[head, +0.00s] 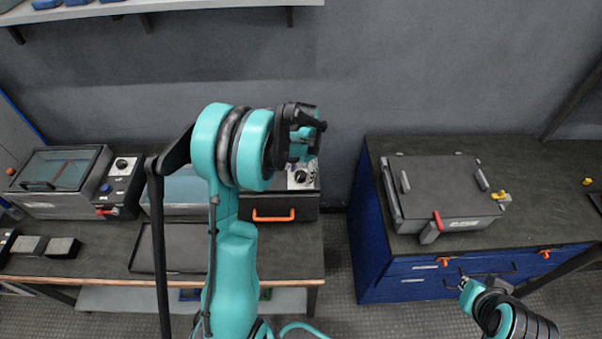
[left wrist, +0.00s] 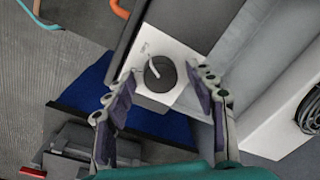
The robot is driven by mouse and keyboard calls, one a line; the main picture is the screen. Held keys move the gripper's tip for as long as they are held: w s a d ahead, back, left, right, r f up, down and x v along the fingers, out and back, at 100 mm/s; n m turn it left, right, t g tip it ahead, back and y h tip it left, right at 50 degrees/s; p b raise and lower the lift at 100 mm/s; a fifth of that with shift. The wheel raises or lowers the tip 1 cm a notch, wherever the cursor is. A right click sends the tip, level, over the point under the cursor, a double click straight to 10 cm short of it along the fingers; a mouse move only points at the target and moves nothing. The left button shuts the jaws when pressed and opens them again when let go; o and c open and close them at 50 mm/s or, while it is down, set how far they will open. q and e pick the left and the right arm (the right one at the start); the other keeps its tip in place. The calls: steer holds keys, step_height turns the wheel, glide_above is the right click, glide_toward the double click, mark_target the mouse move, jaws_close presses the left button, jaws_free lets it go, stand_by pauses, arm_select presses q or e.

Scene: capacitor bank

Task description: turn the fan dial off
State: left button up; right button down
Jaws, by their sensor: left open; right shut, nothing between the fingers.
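A black round dial (head: 300,177) sits on a white panel at the right end of the box with an orange handle. In the left wrist view the dial (left wrist: 160,73) has a pale pointer line and lies between my fingertips in the picture. My left gripper (head: 303,150) is open and empty, above the dial in the head view; its fingers also show in the left wrist view (left wrist: 160,82). I cannot tell how far the fingertips are from the dial. My right gripper (head: 464,283) is shut and empty, low in front of the blue cabinet.
The orange handle (head: 273,215) is on the box's front. A glass-lidded box (head: 62,180) with another black dial (head: 122,165) stands at left. A grey case (head: 440,190) sits on the blue cabinet (head: 375,240). A dark tray (head: 180,245) lies on the bench.

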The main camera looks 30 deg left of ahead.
arm_select(q)
steer(key=c, duration=1.2)
steer(key=shift+o, duration=0.2)
steer(key=n+b, duration=0.1)
steer(key=n, duration=0.4)
steer(key=shift+n, duration=0.4)
steer(key=n, duration=0.6)
steer(key=shift+w+g+b, duration=0.1)
steer(key=shift+g+b, duration=0.25)
steer(key=shift+g, duration=0.05)
